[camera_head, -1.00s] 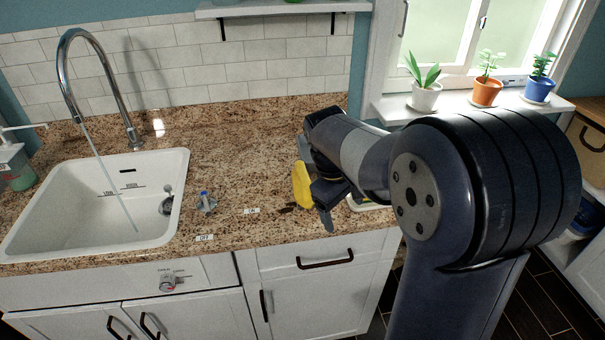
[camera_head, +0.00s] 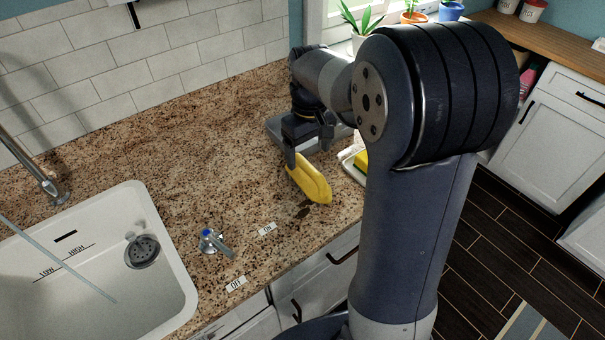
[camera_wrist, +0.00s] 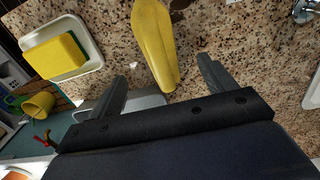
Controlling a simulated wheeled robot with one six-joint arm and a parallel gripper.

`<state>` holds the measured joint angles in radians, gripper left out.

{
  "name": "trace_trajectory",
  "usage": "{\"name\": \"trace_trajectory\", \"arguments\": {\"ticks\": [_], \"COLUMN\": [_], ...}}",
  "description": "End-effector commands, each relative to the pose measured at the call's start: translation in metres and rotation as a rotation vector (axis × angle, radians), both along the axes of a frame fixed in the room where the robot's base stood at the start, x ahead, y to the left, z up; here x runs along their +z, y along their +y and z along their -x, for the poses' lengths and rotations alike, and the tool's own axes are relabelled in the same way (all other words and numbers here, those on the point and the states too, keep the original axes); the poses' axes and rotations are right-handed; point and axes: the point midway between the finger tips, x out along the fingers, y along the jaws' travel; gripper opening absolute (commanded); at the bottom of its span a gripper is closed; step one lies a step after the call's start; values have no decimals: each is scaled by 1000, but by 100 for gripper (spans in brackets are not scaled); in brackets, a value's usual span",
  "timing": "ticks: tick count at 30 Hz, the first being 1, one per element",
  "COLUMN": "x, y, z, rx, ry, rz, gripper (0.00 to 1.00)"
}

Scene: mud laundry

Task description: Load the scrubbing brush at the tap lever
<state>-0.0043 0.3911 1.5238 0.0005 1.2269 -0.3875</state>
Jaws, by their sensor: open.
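The yellow scrubbing brush (camera_head: 311,182) lies on the granite counter by its front edge; its bristles cannot be made out. In the wrist view its yellow body (camera_wrist: 155,40) runs from the top edge down between my fingers. My gripper (camera_wrist: 162,68) is open, with a finger on either side of the brush's near end and visible gaps to both. In the head view my gripper (camera_head: 308,152) is at the far end of the brush. The tap lever (camera_head: 214,241), with a blue cap, stands on the counter to the left, near the ON label (camera_head: 267,229) and OFF label (camera_head: 236,284).
The white sink (camera_head: 170,215) is at left, with a thin water stream from the faucet (camera_head: 40,180). A white tray (camera_wrist: 88,35) holds a yellow-green sponge (camera_wrist: 55,55) beside the brush. A dark smudge (camera_head: 303,211) marks the counter. The counter between brush and lever is mostly clear.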

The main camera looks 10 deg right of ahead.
Motion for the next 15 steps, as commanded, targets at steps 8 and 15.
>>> {"name": "trace_trajectory", "arguments": {"ticks": [8, 15], "x": [-34, -59], "y": [0, -1], "z": [0, -3], "rx": [1, 0], "ry": [1, 5], "rz": [0, 1], "gripper": [79, 79]}}
